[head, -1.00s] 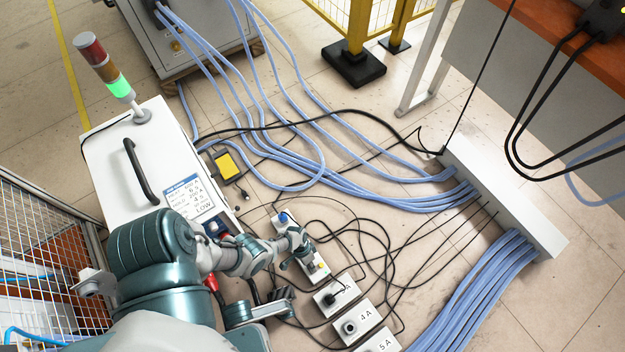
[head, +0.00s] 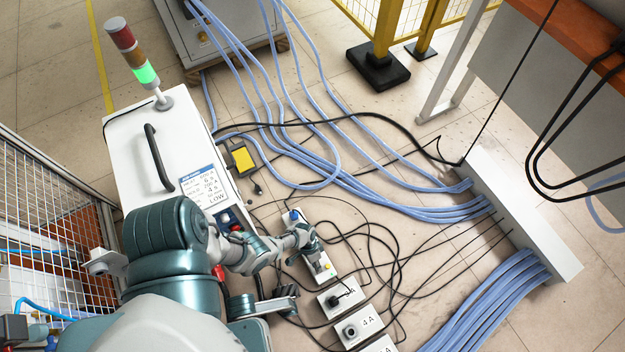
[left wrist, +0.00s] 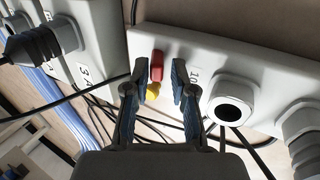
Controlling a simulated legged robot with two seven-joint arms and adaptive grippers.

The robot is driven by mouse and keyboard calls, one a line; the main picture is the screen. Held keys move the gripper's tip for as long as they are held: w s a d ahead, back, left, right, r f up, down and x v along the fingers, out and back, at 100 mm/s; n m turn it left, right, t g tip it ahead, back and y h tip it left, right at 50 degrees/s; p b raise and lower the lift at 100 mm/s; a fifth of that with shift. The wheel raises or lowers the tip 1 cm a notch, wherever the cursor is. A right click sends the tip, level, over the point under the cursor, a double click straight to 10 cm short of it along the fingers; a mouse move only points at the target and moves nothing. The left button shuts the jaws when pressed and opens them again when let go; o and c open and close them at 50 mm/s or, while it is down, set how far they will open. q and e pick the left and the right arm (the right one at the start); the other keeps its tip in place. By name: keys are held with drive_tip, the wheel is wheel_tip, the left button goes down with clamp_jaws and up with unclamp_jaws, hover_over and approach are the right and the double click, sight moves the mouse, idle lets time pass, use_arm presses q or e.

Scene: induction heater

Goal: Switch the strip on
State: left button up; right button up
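The strip is a white block on the floor, seen in the head view (head: 300,217) under my left gripper and in the left wrist view (left wrist: 270,78). In the left wrist view it bears a red switch (left wrist: 157,63), a yellow button or lamp (left wrist: 152,91) and a round dark socket (left wrist: 232,108). My left gripper (left wrist: 163,82) is open and empty. Its two fingertips point at the strip, with the red switch showing in the gap between them; contact cannot be told. In the head view my left gripper (head: 313,252) hides part of the strip.
White numbered boxes (head: 358,323) stand beside the strip, one with a plug. Black cables (head: 375,250) lie tangled around them. A white cabinet (head: 135,160) with a lit green lamp (head: 145,76) stands left. Blue hoses (head: 400,205) run to a pale channel (head: 520,215).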

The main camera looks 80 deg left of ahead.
use_arm(q)
drive_tip(key=v, duration=1.1)
drive_tip(key=shift+s+f, duration=0.1)
